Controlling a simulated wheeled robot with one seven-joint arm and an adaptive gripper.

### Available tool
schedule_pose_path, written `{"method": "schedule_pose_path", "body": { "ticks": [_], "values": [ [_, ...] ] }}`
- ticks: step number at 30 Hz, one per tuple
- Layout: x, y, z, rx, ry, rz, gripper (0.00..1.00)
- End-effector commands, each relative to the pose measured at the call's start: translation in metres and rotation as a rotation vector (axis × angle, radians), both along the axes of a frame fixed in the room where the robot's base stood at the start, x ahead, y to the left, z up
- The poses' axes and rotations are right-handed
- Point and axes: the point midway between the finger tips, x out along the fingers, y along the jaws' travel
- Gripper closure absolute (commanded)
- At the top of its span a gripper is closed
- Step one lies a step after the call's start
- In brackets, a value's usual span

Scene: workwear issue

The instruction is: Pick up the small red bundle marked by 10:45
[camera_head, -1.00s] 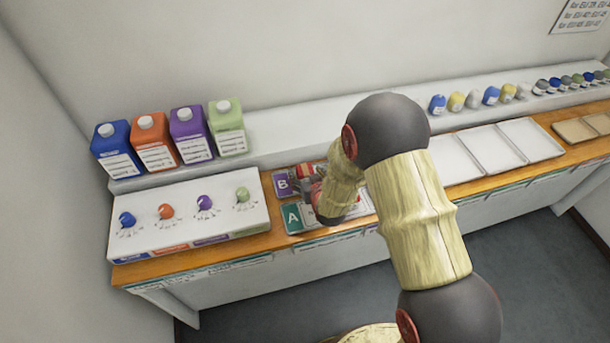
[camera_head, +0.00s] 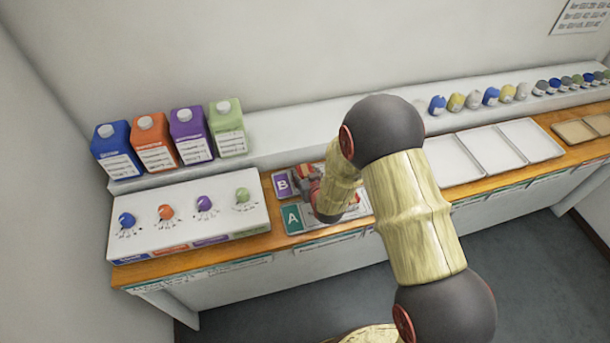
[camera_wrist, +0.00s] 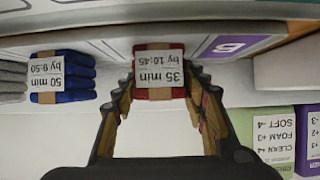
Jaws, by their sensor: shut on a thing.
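The small red bundle (camera_wrist: 160,94), with a white label reading "35 min by 10:45", sits between the fingertips of my gripper (camera_wrist: 161,84) in the wrist view, where writing appears upside down. The fingers are shut on its two sides. In the head view my arm hides most of the gripper and bundle, above the boards marked A (camera_head: 292,218) and B (camera_head: 282,185). I cannot tell whether the bundle touches the surface below. A blue folded bundle (camera_wrist: 82,80) labelled "50 min by 9:50" lies apart from it, to the left in the wrist view.
A grey bundle (camera_wrist: 12,80) is at the wrist view's left edge. Left of the boards is a white dispenser box (camera_head: 180,222) with coloured knobs, below several coloured cartons (camera_head: 157,143). White trays (camera_head: 487,156) lie to the right. A shelf (camera_head: 300,120) runs behind.

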Motion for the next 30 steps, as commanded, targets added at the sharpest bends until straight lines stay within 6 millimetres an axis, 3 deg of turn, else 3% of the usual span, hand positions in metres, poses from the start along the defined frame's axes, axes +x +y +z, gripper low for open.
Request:
{"method": "schedule_pose_path", "body": {
  "ticks": [8,20,26,30],
  "values": [
    [0.000,0.000,0.000,0.000,0.000,0.000,0.83],
    [0.000,0.000,0.007,0.000,-0.001,0.000,0.83],
    [0.001,0.000,0.038,0.001,-0.005,0.000,0.83],
    [-0.017,-0.017,0.064,0.001,-0.004,-0.002,0.83]
  ]
}}
